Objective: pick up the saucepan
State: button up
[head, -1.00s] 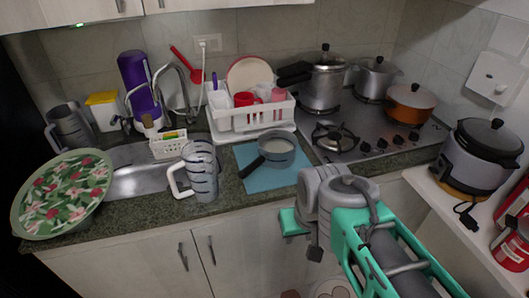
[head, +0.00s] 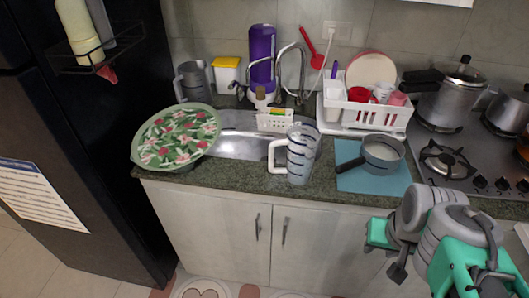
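The saucepan (head: 383,154) is small and grey with a dark handle. It sits on a blue mat (head: 372,183) on the counter, right of the middle, with its handle pointing left. My arm, grey and green, is at the lower right, in front of the counter and below the saucepan. My gripper (head: 396,268) seems to be the dark part at the end of the arm, apart from the saucepan. Its fingers are too unclear to tell whether they are open or shut.
A striped measuring jug (head: 301,155) stands left of the saucepan. Behind are a white dish rack (head: 364,117) and the sink (head: 240,146). The stove (head: 468,180) with pots is at right. A floral round tray (head: 176,140) lies at left, beside a black fridge (head: 70,190).

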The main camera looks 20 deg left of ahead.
aim_at(381, 154)
jog(key=u, duration=3.15)
jog(key=k, duration=0.65)
jog(key=z, duration=0.2)
